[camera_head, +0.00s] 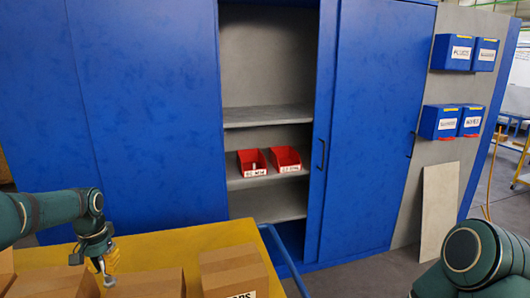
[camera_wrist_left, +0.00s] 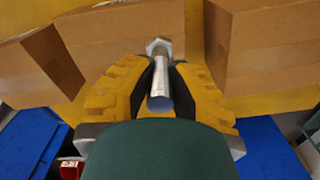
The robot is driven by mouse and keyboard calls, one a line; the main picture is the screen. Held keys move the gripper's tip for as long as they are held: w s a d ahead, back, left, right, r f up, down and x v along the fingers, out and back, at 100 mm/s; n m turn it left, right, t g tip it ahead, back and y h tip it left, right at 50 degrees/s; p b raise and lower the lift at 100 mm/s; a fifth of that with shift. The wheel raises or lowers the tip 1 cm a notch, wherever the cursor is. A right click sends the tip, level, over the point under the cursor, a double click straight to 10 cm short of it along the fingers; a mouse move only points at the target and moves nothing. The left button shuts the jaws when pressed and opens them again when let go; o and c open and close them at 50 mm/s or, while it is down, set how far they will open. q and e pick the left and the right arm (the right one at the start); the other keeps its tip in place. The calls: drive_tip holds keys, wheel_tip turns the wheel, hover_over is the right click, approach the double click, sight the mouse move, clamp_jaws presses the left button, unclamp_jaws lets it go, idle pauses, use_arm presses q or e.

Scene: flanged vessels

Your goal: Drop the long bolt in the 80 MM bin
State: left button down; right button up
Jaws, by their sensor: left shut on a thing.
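My left gripper (camera_head: 103,264), with yellow fingers, is at lower left in the head view, above the yellow cart. It is shut on a silver bolt (camera_head: 109,281). In the left wrist view the bolt (camera_wrist_left: 161,82) lies between the fingers of the gripper (camera_wrist_left: 161,75), its hex head beyond the fingertips. Two red bins stand side by side on a cabinet shelf. The left bin (camera_head: 251,160) has a label that seems to read 80 MM, and a small pale thing shows in it. The right bin's (camera_head: 286,158) label is too small to read surely. My right gripper is out of view.
Cardboard boxes (camera_head: 233,271) stand on the yellow cart (camera_head: 190,242) close to the left gripper. The blue cabinet (camera_head: 150,110) is open at its middle, with a door (camera_head: 367,130) right of the shelves. Blue bins (camera_head: 438,122) hang at right.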

use_arm(q)
drive_tip(key=s+d+f, duration=0.4)
drive_tip(key=d, duration=0.4)
drive_tip(key=s+d+f, duration=0.4)
drive_tip(key=d+f, duration=0.1)
drive_tip(key=d, duration=0.4)
drive_tip(key=s+d+f, duration=0.4)
drive_tip(key=d, duration=0.4)
drive_tip(key=shift+d+f, duration=0.15)
drive_tip(key=shift+d, duration=0.1)
drive_tip(key=shift+w, duration=0.1)
wheel_tip(320, 180, down, 11)
drive_tip(key=b, duration=1.1)
drive_tip(key=shift+f, duration=0.2)
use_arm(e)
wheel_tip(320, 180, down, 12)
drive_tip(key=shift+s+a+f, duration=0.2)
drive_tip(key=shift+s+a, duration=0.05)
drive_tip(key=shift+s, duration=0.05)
use_arm(q)
drive_tip(key=shift+r, duration=0.1)
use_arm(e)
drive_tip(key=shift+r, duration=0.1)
use_arm(q)
wheel_tip(320, 180, up, 9)
drive_tip(key=p, duration=0.9)
drive_tip(key=shift+r, duration=0.15)
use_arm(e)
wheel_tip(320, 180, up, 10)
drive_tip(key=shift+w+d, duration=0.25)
